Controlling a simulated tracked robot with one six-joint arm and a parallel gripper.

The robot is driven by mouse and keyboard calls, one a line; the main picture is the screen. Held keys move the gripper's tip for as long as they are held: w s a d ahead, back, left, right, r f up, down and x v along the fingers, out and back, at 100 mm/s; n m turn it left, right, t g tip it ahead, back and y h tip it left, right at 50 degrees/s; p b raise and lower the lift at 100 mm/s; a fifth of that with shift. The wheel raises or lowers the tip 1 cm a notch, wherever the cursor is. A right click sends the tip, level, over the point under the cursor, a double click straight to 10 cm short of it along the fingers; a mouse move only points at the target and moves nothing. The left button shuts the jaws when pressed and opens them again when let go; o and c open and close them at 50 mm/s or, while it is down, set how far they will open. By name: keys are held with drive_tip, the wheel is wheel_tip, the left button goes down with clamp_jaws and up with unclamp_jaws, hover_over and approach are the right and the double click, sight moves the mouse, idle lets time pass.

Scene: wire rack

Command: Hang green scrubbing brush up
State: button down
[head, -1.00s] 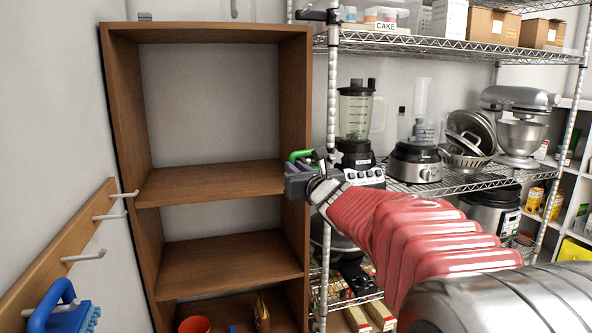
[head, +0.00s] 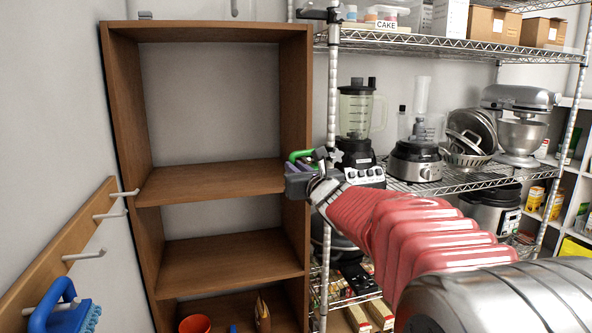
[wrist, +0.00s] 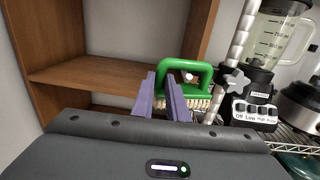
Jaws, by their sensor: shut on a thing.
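The green scrubbing brush (wrist: 204,72) is in my gripper (wrist: 168,92), whose two purple fingers are shut on it. Its green handle loop and part of its pale bristles show in the wrist view. In the head view only a small part of the green brush (head: 300,155) shows above my gripper (head: 298,172), in front of the wooden shelf's right side. A wooden rail (head: 62,245) on the left wall carries several pale pegs. A blue brush (head: 68,312) hangs on the nearest peg; the farther pegs, such as one peg (head: 84,255), are bare.
A wire rack (head: 440,185) with a blender (head: 356,125) and other appliances stands right. The space between rail and gripper looks clear.

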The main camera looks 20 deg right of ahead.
drive_tip(key=c, duration=1.3)
unclamp_jaws()
drive_tip(key=shift+c, duration=0.2)
drive_tip(key=s, duration=0.8)
drive_tip(key=shift+a, duration=0.15)
idle(0.3)
drive_tip(key=s, duration=1.3)
drive_tip(key=shift+s+a, duration=0.2)
drive_tip(key=shift+s, duration=0.2)
